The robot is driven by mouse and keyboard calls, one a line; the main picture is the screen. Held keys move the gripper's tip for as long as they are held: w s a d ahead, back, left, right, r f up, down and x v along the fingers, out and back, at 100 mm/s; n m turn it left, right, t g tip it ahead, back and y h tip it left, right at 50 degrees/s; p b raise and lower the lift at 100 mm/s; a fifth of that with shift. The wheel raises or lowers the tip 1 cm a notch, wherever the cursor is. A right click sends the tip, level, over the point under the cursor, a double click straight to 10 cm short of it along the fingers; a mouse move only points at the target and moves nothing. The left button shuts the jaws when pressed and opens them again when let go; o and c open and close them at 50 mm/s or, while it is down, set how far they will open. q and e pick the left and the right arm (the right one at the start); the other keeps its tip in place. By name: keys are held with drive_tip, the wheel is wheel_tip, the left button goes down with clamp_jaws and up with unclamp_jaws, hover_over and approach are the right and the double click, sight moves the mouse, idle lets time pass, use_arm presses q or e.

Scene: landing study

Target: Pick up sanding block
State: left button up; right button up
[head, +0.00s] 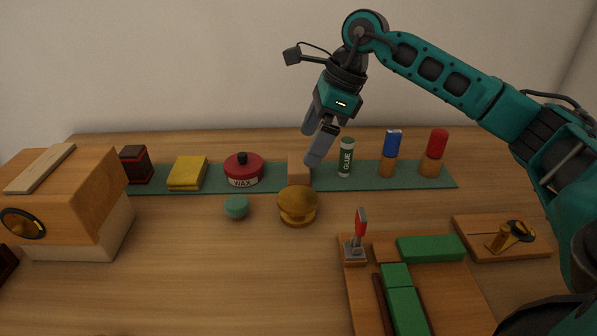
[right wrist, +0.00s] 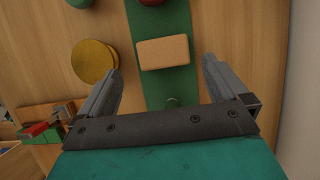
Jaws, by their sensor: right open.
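The sanding block, a plain tan block (head: 298,172), stands on the green mat between the red wax tin and the glue stick. In the right wrist view the block (right wrist: 163,52) lies ahead between the two fingers, apart from both. My right gripper (head: 311,146) is open and empty, tilted downward above and slightly right of the block. Its fingers partly overlap the block's surroundings in the head view, and the height of the gap is hard to judge. My left gripper is not in view.
The green mat (head: 222,183) also holds a wax tin (head: 243,171), glue stick (head: 346,158), yellow cloth (head: 187,174) and two capped cylinders. A brass tin (head: 298,207) stands just in front of the block. A wooden fixture (head: 463,291) is at front right; a wooden box (head: 75,190) is left.

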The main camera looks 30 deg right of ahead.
sight(300, 161)
drive_tip(key=b+x, duration=0.1)
drive_tip(key=x, duration=0.4)
drive_tip(key=shift+w+f+b, duration=0.25)
drive_tip(key=shift+f+b, duration=0.05)
drive_tip(key=shift+f, duration=0.05)
drive_tip(key=shift+r, duration=0.1)
drive_tip(key=c, duration=0.9)
